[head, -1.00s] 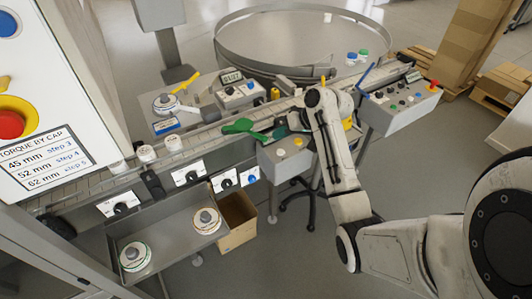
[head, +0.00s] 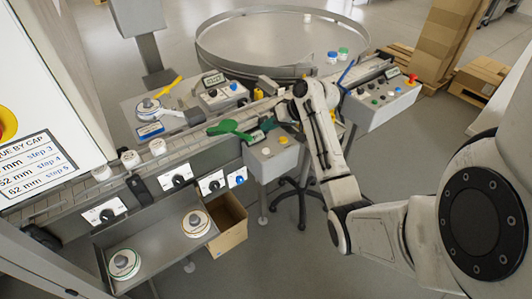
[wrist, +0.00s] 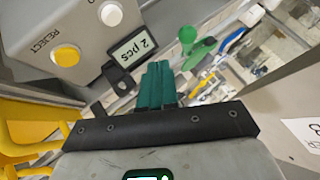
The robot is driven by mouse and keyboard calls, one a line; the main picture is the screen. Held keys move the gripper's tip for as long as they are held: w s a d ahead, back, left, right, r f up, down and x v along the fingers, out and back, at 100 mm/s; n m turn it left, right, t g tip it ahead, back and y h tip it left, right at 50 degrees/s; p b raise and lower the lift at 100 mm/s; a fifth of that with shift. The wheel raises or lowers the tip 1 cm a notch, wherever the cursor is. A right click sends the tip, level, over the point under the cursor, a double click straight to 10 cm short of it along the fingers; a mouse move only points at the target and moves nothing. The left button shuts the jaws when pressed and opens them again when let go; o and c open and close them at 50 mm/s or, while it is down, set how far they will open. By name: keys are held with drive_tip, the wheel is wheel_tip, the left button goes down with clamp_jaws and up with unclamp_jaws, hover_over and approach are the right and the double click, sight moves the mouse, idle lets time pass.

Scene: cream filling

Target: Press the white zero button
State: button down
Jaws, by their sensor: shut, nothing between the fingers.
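The white button (wrist: 111,14), with a partly cut-off 0 label beside it, is on a grey control box (wrist: 85,28) at the upper left of the wrist view. A yellow button (wrist: 65,55) marked REJECT is on the same box. My gripper (wrist: 158,72) has teal fingers, shut and empty, beside the display and apart from the white button. In the head view the white button (head: 266,151) is on the box front left, with my gripper (head: 267,124) just behind the box.
A green paddle-like lever (head: 230,128) stands left of the box. A conveyor with white jars (head: 130,158) runs behind. Another control box (head: 385,103) with several buttons is to the right. A large round table (head: 280,40) is at the back. Floor in front is clear.

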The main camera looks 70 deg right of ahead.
drive_tip(key=b, duration=0.4)
hover_over(269, 150)
wheel_tip(269, 150, down, 5)
drive_tip(key=shift+f, duration=0.1)
drive_tip(key=shift+a+f+b, duration=0.1)
drive_tip(key=shift+f+b, duration=0.4)
drive_tip(key=shift+f, duration=0.45)
idle(0.9)
drive_tip(key=shift+f, duration=0.4)
drive_tip(key=shift+f, duration=0.55)
idle(0.6)
idle(0.4)
drive_tip(key=shift+r+p, duration=0.75)
drive_tip(key=shift+r, duration=0.25)
